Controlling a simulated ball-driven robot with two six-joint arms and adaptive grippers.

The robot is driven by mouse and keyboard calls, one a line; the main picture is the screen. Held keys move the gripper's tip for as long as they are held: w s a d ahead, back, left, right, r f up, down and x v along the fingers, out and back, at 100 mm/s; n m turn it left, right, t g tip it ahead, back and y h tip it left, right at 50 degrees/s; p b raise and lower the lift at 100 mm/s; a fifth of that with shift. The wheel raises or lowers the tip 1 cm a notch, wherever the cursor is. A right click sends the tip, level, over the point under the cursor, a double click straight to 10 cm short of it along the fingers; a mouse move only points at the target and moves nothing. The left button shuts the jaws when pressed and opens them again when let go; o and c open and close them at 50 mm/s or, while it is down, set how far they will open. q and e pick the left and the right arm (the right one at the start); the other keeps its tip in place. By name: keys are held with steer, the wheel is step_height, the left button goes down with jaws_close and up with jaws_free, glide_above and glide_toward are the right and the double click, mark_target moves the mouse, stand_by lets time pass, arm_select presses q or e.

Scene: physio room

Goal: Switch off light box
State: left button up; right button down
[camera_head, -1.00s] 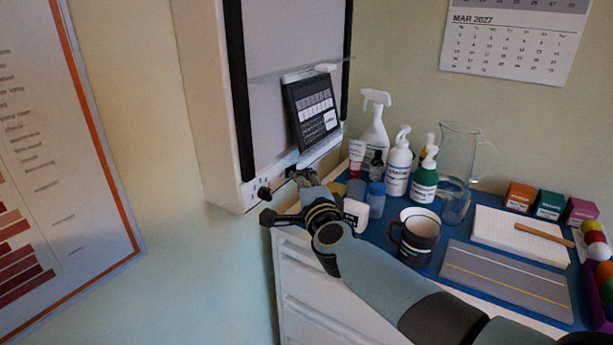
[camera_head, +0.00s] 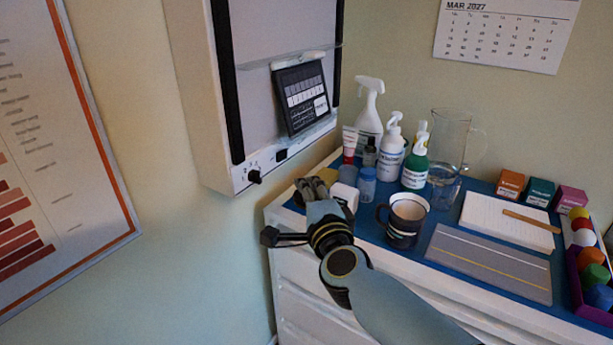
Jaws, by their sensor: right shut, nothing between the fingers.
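The light box (camera_head: 273,35) hangs on the wall at the upper middle, with a grey, unlit-looking panel between black side strips. Its white lower edge carries a black rotary knob (camera_head: 254,177) at the left and a small black switch (camera_head: 281,155) to the right of it. A dark film sheet (camera_head: 303,97) is clipped to the front of the panel. My right gripper (camera_head: 311,188) is shut and empty, below and to the right of the knob and apart from the box. It is at the cabinet top's left end. My left gripper is out of view.
A white cabinet with a blue top (camera_head: 395,258) stands right of the box. Spray bottles (camera_head: 369,112) and a glass jug (camera_head: 449,145) stand behind.

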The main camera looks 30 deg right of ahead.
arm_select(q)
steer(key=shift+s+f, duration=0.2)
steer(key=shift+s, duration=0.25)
arm_select(e)
steer(key=s+a, duration=0.1)
steer(key=s, duration=0.1)
steer(key=shift+s+a, duration=0.3)
steer(key=shift+a, duration=0.05)
